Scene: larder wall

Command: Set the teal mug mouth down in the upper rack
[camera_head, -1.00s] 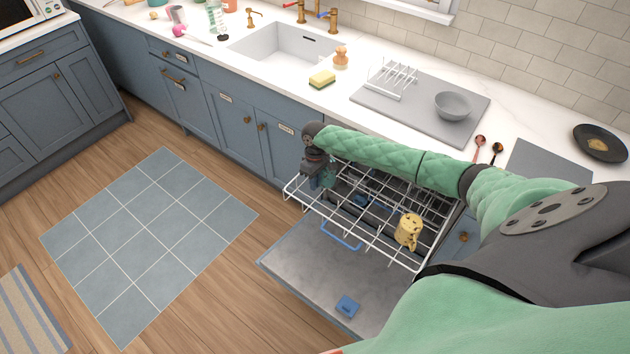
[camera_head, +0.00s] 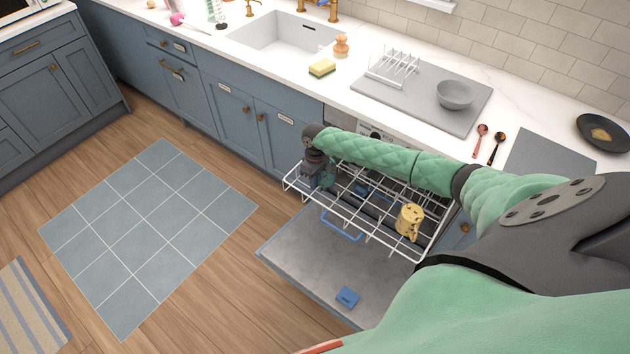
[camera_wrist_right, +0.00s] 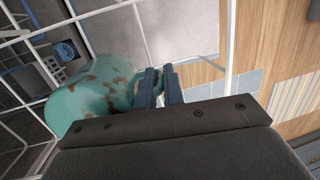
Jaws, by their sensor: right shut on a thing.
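The teal mug with brown blotches (camera_wrist_right: 95,95) shows large in the right wrist view, over the wires of the upper rack. My right gripper (camera_wrist_right: 160,85) is shut on its handle. In the head view the right gripper (camera_head: 316,176) hangs at the left end of the white wire upper rack (camera_head: 372,240), and the mug (camera_head: 329,179) is a small, partly hidden teal patch beside it. I cannot tell which way its mouth faces or whether it touches the wires. My left gripper is not in view.
A yellow spotted mug (camera_head: 409,222) stands at the right of the upper rack. The open dishwasher door (camera_head: 310,265) lies below, with a blue piece (camera_head: 347,298) on it. The counter above holds a grey bowl (camera_head: 455,94) on a drying mat and a sponge (camera_head: 322,68).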

